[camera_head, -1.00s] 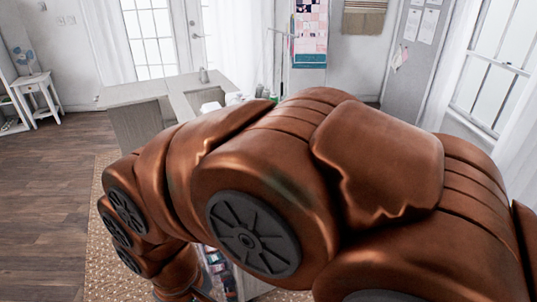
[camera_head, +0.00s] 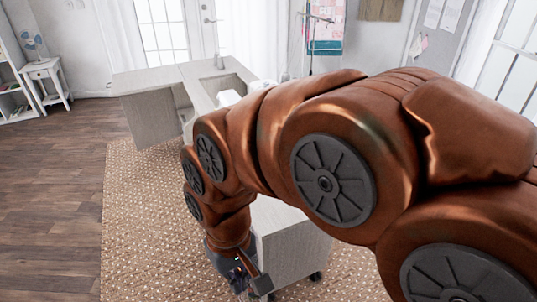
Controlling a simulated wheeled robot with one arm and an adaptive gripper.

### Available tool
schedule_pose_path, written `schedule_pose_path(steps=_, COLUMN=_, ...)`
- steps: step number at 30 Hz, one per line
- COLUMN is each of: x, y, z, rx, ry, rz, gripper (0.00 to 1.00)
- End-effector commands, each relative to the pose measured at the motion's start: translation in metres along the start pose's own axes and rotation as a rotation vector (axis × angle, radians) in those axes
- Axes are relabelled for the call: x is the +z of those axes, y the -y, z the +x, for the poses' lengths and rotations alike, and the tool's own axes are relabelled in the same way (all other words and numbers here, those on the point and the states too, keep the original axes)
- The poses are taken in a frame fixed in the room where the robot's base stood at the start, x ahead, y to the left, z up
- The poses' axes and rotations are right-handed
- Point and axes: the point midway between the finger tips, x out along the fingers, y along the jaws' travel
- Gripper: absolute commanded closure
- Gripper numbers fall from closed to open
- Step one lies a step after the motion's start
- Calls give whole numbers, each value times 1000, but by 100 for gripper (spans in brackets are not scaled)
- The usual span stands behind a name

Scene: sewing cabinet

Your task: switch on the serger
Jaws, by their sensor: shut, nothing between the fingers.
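A small white object (camera_head: 229,98) shows at the sewing cabinet, partly hidden behind my arm; I cannot tell whether it is the serger. No power switch can be made out. The sewing cabinet (camera_head: 150,76) has a pale top with a square opening. My gripper (camera_head: 256,284) hangs low at the bottom of the view, in front of a pale wheeled cabinet unit (camera_head: 293,250). It is shut and empty, apart from the white object and well below the cabinet top.
A woven rug (camera_head: 140,215) covers the floor, with open wood floor (camera_head: 50,190) to its left. A small white side table (camera_head: 47,82) stands by the left wall. A quilt (camera_head: 326,28) hangs at the back. My arm covers much of the right side.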

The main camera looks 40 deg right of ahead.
Motion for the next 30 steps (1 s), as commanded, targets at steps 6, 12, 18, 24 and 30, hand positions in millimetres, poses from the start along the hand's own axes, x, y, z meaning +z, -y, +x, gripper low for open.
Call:
schedule_pose_path(steps=6, x=-110, y=-22, z=18, rx=-145, ry=-196, rz=342, gripper=100)
schedule_pose_path(steps=12, x=-209, y=-89, z=21, rx=-313, ry=-395, rz=737, gripper=100)
schedule_pose_path(steps=18, x=-276, y=-206, z=25, rx=-485, ry=-599, rz=1166, gripper=100)
schedule_pose_path(steps=24, x=-292, y=-320, z=31, rx=-613, ry=-765, rz=1499, gripper=100)
schedule_pose_path(steps=30, x=-288, y=-373, z=32, rx=-665, ry=-844, rz=1640, gripper=100)
